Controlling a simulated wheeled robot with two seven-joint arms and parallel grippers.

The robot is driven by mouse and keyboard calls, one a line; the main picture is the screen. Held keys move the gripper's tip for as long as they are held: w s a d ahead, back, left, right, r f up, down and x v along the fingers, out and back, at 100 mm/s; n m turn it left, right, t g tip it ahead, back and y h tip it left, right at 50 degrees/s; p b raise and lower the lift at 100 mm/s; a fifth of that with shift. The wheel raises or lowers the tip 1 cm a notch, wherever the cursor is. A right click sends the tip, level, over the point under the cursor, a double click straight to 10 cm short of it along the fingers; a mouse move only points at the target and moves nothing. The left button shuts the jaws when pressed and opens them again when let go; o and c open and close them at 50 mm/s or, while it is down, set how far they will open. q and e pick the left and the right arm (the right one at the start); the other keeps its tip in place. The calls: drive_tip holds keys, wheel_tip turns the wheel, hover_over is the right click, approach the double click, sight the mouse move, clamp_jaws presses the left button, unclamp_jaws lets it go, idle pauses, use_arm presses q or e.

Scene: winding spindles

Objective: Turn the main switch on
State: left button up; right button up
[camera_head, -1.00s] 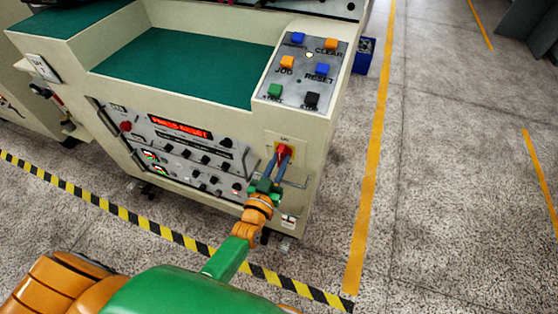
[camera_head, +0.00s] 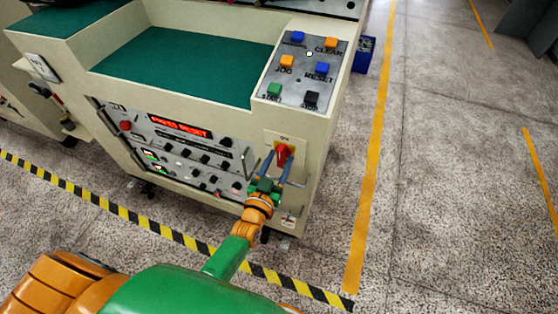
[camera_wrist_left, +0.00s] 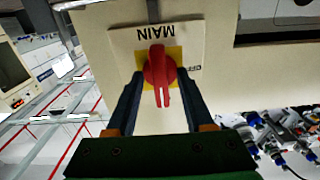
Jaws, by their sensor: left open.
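The main switch is a red knob (camera_head: 283,154) on a yellow and pale plate on the front right of the cream machine. In the left wrist view the red knob (camera_wrist_left: 160,72) has its handle pointing down the picture, with "MAIN" above it and an "OFF" label at the right of the yellow patch. My left gripper (camera_head: 278,166) is open in front of the switch. In the left wrist view the fingers of the gripper (camera_wrist_left: 159,85) stand on either side of the handle, with gaps showing. My right gripper is not in view.
A panel with several dials and a lit red display (camera_head: 180,127) is left of the switch. A button panel (camera_head: 300,75) is on top. A thin metal handle (camera_head: 247,160) stands close to my left gripper.

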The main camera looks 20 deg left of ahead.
use_arm(q)
drive_tip(key=s, duration=0.7)
drive_tip(key=shift+p, duration=0.3)
drive_tip(key=shift+a, duration=0.15)
drive_tip(key=s+f+m+g+h, duration=0.1)
drive_tip(key=s+f+g, duration=0.3)
drive_tip(key=f, duration=0.4)
drive_tip(key=s+f+g, duration=0.3)
drive_tip(key=s+f, duration=0.1)
drive_tip(key=f, duration=0.5)
drive_tip(key=s+a+f+g, duration=0.1)
drive_tip(key=s+f+g, duration=0.2)
drive_tip(key=s, duration=0.5)
drive_tip(key=s+a+f+g+y, duration=0.1)
drive_tip(key=s+a+f+g, duration=0.1)
drive_tip(key=s+f, duration=0.3)
drive_tip(key=s+a+f+g, duration=0.1)
drive_tip(key=s+f+g, duration=0.3)
drive_tip(key=s, duration=0.6)
drive_tip(key=shift+s+a+f+m+g+y, duration=0.3)
drive_tip(key=shift+s+a+m+g, duration=0.1)
drive_tip(key=shift+g, duration=0.1)
drive_tip(key=shift+w+d, duration=0.1)
